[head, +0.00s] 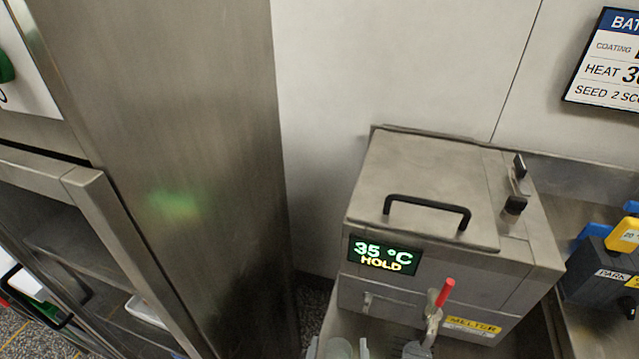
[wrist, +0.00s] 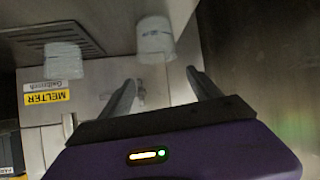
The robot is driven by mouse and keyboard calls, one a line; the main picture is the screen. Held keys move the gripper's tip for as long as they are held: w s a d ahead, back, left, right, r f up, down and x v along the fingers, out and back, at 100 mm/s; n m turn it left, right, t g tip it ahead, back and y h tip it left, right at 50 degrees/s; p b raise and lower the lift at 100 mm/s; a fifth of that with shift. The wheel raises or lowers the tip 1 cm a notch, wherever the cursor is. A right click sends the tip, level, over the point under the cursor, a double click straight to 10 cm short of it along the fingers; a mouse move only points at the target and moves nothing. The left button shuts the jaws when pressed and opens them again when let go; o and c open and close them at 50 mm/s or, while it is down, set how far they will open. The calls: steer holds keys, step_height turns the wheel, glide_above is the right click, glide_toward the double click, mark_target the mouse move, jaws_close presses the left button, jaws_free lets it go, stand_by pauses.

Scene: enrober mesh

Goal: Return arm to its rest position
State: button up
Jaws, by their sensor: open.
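My gripper (wrist: 164,88) shows in the wrist view with its two grey fingers spread apart and nothing between them. Behind the fingers is the steel front of the melter, with its yellow label (wrist: 47,97) upside down. Two pale cups, one near the top middle (wrist: 155,40) and one to the left (wrist: 63,60), stand beyond the fingers, apart from them. In the head view the melter (head: 430,190) has a closed lid with a black handle, and its display (head: 382,255) reads 35 °C HOLD. I cannot clearly make out my gripper in the head view.
A red-handled tap (head: 445,292) is on the melter's front. Pale shapes below it are cut off by the frame edge. A tall steel cabinet (head: 190,150) stands left. A grey holder (head: 590,275) marked PARK, with yellow and blue items, is right. A batch sign (head: 610,60) hangs above.

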steer(key=s+d+r+t, duration=0.1)
steer(key=s+d+r, duration=0.2)
steer(key=s+d, duration=0.2)
steer(key=s+d+r+t+y, duration=0.1)
steer(key=s+d+r, duration=0.3)
steer(key=s, duration=0.8)
steer(key=s+d+r+t, duration=0.1)
steer(key=s+d+r, duration=0.2)
steer(key=s+d, duration=0.4)
steer(key=shift+s+r+n+y, duration=0.3)
steer(key=shift+s+r, duration=0.1)
steer(key=shift+s, duration=0.5)
